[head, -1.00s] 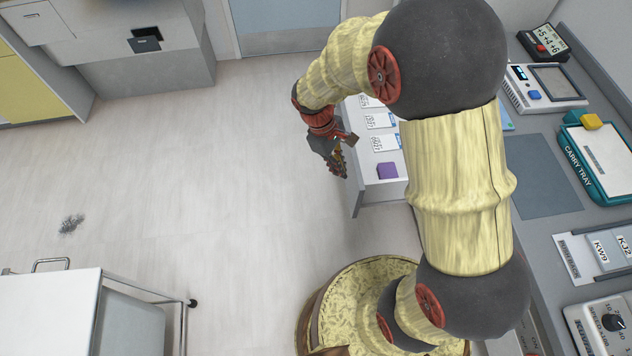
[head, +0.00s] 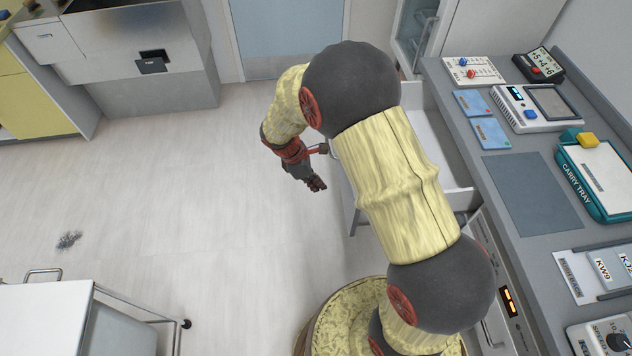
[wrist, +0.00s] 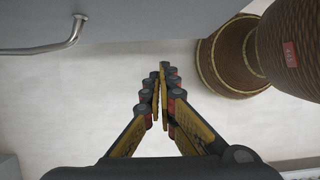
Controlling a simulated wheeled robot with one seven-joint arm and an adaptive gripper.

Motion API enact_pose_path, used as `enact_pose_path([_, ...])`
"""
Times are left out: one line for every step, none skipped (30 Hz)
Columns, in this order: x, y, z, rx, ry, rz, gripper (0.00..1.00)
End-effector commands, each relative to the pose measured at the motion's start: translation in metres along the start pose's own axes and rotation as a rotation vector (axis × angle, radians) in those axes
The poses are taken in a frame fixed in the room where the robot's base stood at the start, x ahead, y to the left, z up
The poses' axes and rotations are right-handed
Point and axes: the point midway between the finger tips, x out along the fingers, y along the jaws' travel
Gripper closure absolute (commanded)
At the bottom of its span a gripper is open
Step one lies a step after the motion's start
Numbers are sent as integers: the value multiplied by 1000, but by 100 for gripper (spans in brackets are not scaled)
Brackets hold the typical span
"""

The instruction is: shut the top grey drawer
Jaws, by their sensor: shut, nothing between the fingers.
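The top grey drawer (head: 445,165) stands pulled out from the counter in the head view, with its pale inside partly showing. My arm crosses in front of it and hides much of it, including any contents. In the wrist view the grey drawer front (wrist: 180,15) fills the top, with a bent metal handle (wrist: 45,48) at the upper left. My gripper (head: 318,185) is shut and empty, just left of the drawer front in the head view. Its fingertips meet below the front in the wrist view (wrist: 164,90), apart from the handle.
The counter (head: 470,140) holds blue cards (head: 490,132), a grey device (head: 535,108) and a teal carry tray (head: 598,180). A white trolley (head: 45,310) stands at the lower left.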

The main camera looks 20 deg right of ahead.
Motion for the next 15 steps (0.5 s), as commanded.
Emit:
enact_pose_path([15, -1, -1, 1, 0, -2, 100])
enact_pose_path([21, -1, -1, 0, -1, -2, 100])
enact_pose_path([28, 0, -1, 0, -1, -2, 100])
enact_pose_path([34, 0, -1, 0, -1, -2, 100])
enact_pose_path([40, 0, -1, 1, 0, -1, 100])
enact_pose_path([48, 0, -1, 2, 0, -1, 100])
enact_pose_path([53, 0, -1, 2, 0, -2, 100])
enact_pose_path([58, 0, -1, 2, 0, -2, 100])
enact_pose_path([60, 1, 4, 5, 1, 2, 100])
enact_pose_path([61, 1, 10, 5, 1, 2, 100])
enact_pose_path([63, 1, 14, 5, 1, 1, 100])
enact_pose_path([64, 0, 19, 5, 1, 1, 100])
enact_pose_path([65, 0, 22, 5, 1, 1, 100])
enact_pose_path([66, 0, 25, 4, 1, 1, 100])
enact_pose_path([68, 0, 29, 4, 1, 1, 100])
